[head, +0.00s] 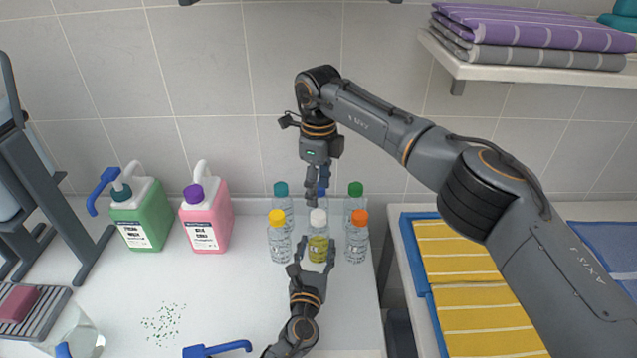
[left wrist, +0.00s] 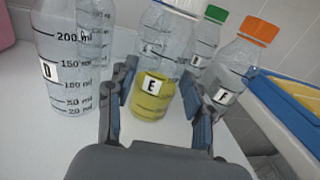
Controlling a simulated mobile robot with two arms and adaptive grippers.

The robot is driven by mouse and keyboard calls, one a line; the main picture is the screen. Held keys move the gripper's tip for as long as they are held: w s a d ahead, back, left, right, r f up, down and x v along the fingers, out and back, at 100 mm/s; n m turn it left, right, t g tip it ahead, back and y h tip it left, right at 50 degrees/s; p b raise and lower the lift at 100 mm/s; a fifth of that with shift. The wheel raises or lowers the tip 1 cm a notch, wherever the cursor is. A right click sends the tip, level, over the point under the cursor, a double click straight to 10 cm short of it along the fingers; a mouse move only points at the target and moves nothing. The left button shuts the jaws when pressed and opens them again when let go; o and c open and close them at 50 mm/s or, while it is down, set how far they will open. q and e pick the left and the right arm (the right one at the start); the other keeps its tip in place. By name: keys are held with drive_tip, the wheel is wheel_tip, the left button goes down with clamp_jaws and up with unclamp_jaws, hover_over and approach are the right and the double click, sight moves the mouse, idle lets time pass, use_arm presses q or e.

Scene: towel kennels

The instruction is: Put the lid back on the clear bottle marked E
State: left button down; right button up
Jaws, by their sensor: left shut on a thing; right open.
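The clear bottle marked E (head: 318,247) holds yellow liquid and stands upright in the front row; its label shows in the left wrist view (left wrist: 153,88). My left gripper (head: 315,252) has its fingers around the bottle's body from the front; they show on either side of it in the left wrist view (left wrist: 160,100). A white lid (head: 318,216) is at the bottle's mouth; I cannot tell whether it is seated. My right gripper (head: 316,196) is open, pointing down, with its fingertips just above the white lid. The bottle's top is cut off in the left wrist view.
Close beside E stand a yellow-capped bottle (head: 278,240) and an orange-capped bottle (head: 357,240). Teal-capped (head: 282,198), blue-capped and green-capped (head: 355,198) bottles stand behind. Green (head: 140,210) and pink (head: 207,225) jugs are at left. Small green bits (head: 163,322) lie on the counter.

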sight(319, 214)
wheel_tip(319, 214, down, 7)
drive_tip(key=shift+f, duration=0.1)
idle(0.3)
clamp_jaws()
drive_tip(key=shift+o, duration=0.9)
unclamp_jaws()
wheel_tip(319, 214, up, 12)
